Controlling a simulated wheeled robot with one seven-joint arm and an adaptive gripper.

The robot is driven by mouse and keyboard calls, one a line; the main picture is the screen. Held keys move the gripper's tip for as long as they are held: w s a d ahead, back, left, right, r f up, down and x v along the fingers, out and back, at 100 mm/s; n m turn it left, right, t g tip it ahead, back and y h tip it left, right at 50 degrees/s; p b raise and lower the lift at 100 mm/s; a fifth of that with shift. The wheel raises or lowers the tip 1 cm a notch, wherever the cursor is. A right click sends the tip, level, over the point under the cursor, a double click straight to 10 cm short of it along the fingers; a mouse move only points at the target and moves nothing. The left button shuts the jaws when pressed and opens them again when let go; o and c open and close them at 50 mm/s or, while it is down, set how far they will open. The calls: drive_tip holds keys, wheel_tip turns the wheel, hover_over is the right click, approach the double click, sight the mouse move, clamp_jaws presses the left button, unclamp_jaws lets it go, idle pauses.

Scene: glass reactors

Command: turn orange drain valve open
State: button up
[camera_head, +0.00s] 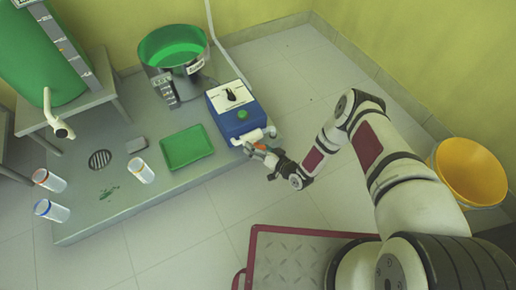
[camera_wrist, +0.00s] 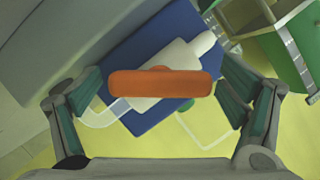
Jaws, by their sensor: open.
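The orange drain valve handle (camera_wrist: 160,83) is a bar lying nearly level across the middle of the wrist view. Behind it are a white pipe piece (camera_wrist: 203,45) and the blue unit (camera_wrist: 150,50). My gripper (camera_wrist: 161,82) is open, with one finger on each side of the handle and visible gaps at both ends. In the head view my gripper (camera_head: 264,157) is at the front of the blue unit (camera_head: 240,125), by its white outlet pipe (camera_head: 258,133). The handle is small and partly hidden by my gripper there.
A green tray (camera_head: 187,147) and a round green-lined vessel (camera_head: 172,50) are left of the blue unit. A yellow bucket (camera_head: 468,172) is at right. The floor behind my arm is clear.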

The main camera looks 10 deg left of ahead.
drive_tip(key=c, duration=1.2)
drive_tip(key=shift+o, duration=0.2)
drive_tip(key=n+h+p, duration=0.1)
drive_tip(key=n+p, duration=0.1)
drive_tip(key=shift+n+h, duration=0.3)
drive_tip(key=shift+n, duration=0.1)
drive_tip(key=shift+n+t+h+p, duration=0.7)
drive_tip(key=shift+n+h, duration=0.2)
drive_tip(key=shift+n, duration=0.3)
drive_tip(key=o, duration=1.2)
drive_tip(key=shift+c, duration=0.2)
